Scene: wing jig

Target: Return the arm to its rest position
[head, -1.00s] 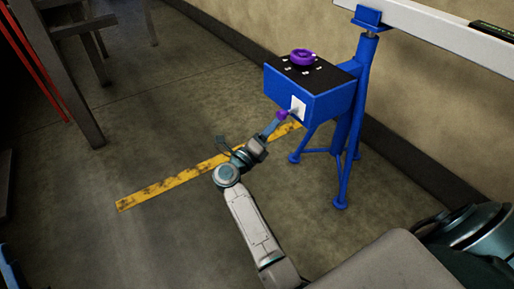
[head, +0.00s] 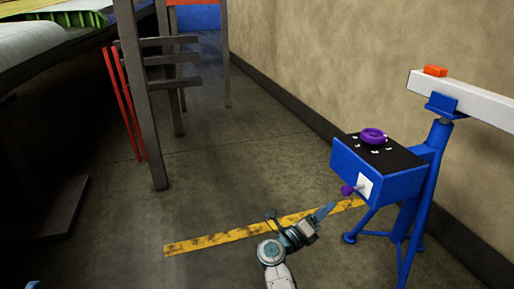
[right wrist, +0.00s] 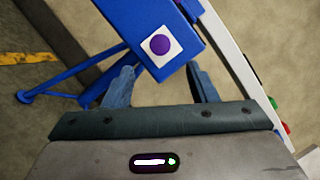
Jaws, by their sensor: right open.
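My right arm comes up from the bottom of the head view, and its gripper (head: 322,214) is below and left of a blue control box (head: 375,175). The box has a purple knob (head: 347,190) on a white plate (head: 364,187) on its side. A purple ring-shaped wheel (head: 372,135) sits on its black top. In the right wrist view, the two blue fingers of the right gripper (right wrist: 161,85) are spread apart with nothing between them. The purple knob (right wrist: 159,44) shows beyond them, apart from both. My left gripper is not in view.
A blue stand (head: 432,180) carries a white beam (head: 470,98) with an orange block (head: 435,71) on it. A wall (head: 330,60) runs behind. Grey posts (head: 143,100) and red rods (head: 128,105) stand at left. A yellow strip (head: 215,240) crosses the open floor.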

